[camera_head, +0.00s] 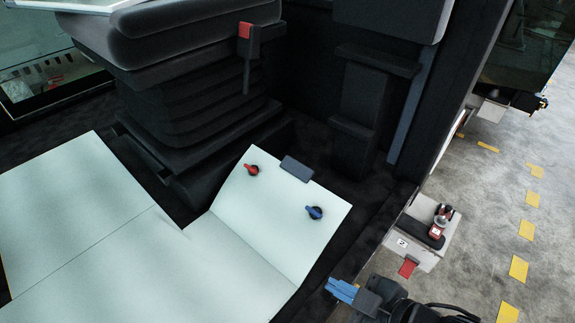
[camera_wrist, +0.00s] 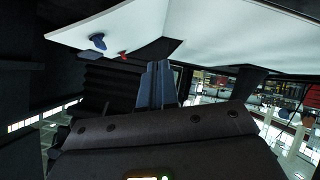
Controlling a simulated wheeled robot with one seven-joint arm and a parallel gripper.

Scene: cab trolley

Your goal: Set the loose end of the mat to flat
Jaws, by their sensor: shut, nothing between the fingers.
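The pale mat (camera_head: 100,250) lies on the dark cab floor in the head view. Its loose end (camera_head: 275,217) is folded up along a crease and tilted, not flat. It bears a red knob (camera_head: 252,169), a blue knob (camera_head: 314,212) and a grey-blue tab (camera_head: 297,168) at its far edge. The loose end (camera_wrist: 130,25) also shows at the top of the wrist view, with the blue knob (camera_wrist: 97,42) and red knob (camera_wrist: 123,56). My gripper (camera_head: 341,290) is to the right of the loose end, apart from it. Its blue fingers (camera_wrist: 158,82) are shut and empty.
A black seat on a bellows base (camera_head: 200,110) stands behind the mat, with a red-buckled belt stalk (camera_head: 247,55). A dark post and sill (camera_head: 375,235) bound the right side. Outside are a white step with a red item (camera_head: 425,230) and yellow floor marks (camera_head: 518,268).

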